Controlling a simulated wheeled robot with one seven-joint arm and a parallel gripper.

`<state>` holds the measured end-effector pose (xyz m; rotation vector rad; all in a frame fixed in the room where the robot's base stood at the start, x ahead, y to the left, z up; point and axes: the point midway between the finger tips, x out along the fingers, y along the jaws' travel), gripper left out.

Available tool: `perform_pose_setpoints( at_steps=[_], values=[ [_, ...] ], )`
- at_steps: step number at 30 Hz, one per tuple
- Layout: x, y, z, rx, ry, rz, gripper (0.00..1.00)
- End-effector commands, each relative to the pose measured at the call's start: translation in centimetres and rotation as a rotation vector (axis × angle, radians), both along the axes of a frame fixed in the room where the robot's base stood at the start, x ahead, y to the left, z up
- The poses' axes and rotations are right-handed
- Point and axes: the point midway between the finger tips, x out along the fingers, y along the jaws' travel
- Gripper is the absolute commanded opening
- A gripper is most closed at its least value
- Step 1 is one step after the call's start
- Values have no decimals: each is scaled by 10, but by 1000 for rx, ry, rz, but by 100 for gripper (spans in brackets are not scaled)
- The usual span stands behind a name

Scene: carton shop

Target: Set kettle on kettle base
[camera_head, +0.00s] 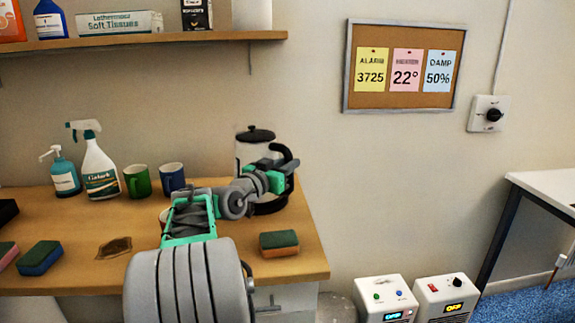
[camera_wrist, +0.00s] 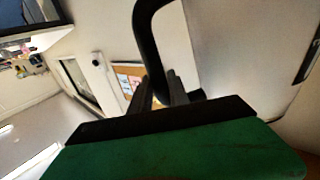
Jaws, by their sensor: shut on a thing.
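The kettle (camera_head: 250,153) has a clear and pale body, a black lid and a black handle (camera_head: 291,158). It stands upright over the back right of the wooden counter. My gripper (camera_head: 281,170) is shut on the kettle's handle. In the wrist view the handle (camera_wrist: 146,45) curves up between the dark fingers (camera_wrist: 165,92). A black round part (camera_head: 270,208) shows under the kettle, mostly behind my gripper. I cannot tell whether it is the kettle's bottom or the kettle base, nor whether the two touch.
A green mug (camera_head: 137,181), a blue mug (camera_head: 172,178) and a spray bottle (camera_head: 100,170) stand to the left. A brown patch (camera_head: 115,247) marks the counter (camera_head: 85,275). A shelf (camera_head: 140,42) hangs above.

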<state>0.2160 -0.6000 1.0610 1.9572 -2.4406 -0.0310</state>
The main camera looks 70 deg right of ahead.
Motion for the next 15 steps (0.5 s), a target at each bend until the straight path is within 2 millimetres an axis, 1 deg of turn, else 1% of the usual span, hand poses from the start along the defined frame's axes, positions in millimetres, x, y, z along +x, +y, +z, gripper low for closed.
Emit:
perform_pose_setpoints(
  at_steps=[3,4,6,7,12,13,15],
  values=[
    [0,0,0,-5,-3,1,0],
    [0,0,1,-5,-3,1,23],
    [0,0,0,-5,-2,1,29],
    [0,0,0,-4,-2,1,30],
    [0,0,-1,-1,-1,1,30],
    [0,0,-7,9,5,1,30],
    [1,2,-7,8,4,1,30]
  ],
)
